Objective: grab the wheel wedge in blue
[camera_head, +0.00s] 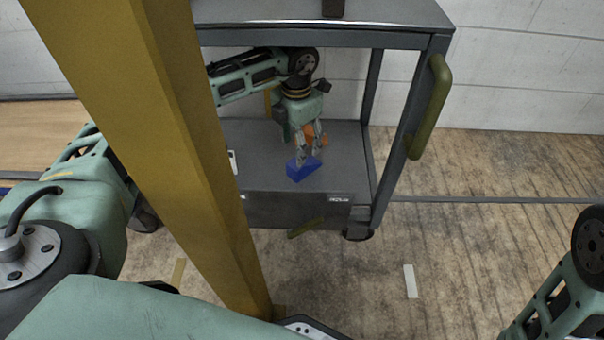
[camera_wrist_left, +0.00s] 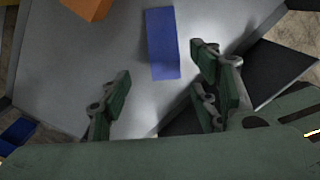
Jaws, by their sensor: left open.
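The blue wheel wedge (camera_head: 303,169) lies on the lower shelf of a grey cart, near the shelf's front edge. In the left wrist view the blue wedge (camera_wrist_left: 162,43) stands lengthwise ahead of and between the fingers. My left gripper (camera_head: 309,148) reaches down over the lower shelf, close to the wedge. In the left wrist view my left gripper (camera_wrist_left: 160,88) is open, its fingers spread wide with nothing visible held between them. My right gripper is out of view; only part of my right arm shows at the lower right.
An orange wedge (camera_head: 317,138) sits behind the blue one on the lower shelf (camera_head: 345,177). The cart's top shelf (camera_head: 390,14) is above my left arm, and a post and an olive handle (camera_head: 428,108) stand at right. A yellow post (camera_head: 165,110) crosses the left foreground. Floor at right is mostly clear.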

